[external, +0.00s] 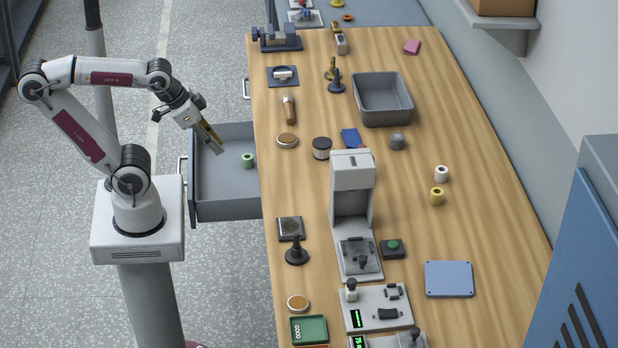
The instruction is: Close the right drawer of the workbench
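A grey drawer (225,209) is pulled out from the left side of the wooden workbench (420,130). It is the only open drawer in view, and I take it as the right drawer. Its front panel (192,185) faces my base and carries a pale bar handle (182,172). A green bobbin (248,160) is inside the drawer, near the bench side. My gripper (217,147) points down over the drawer's far part and looks empty. I cannot tell its exact height or whether its fingers are apart.
Another handle (246,89) shows on the bench side farther back, with its drawer shut. The bench top holds a grey bin (383,100), a white machine (351,190), white (441,174) and yellow (437,196) bobbins, and several tools. The floor beyond the drawer is clear.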

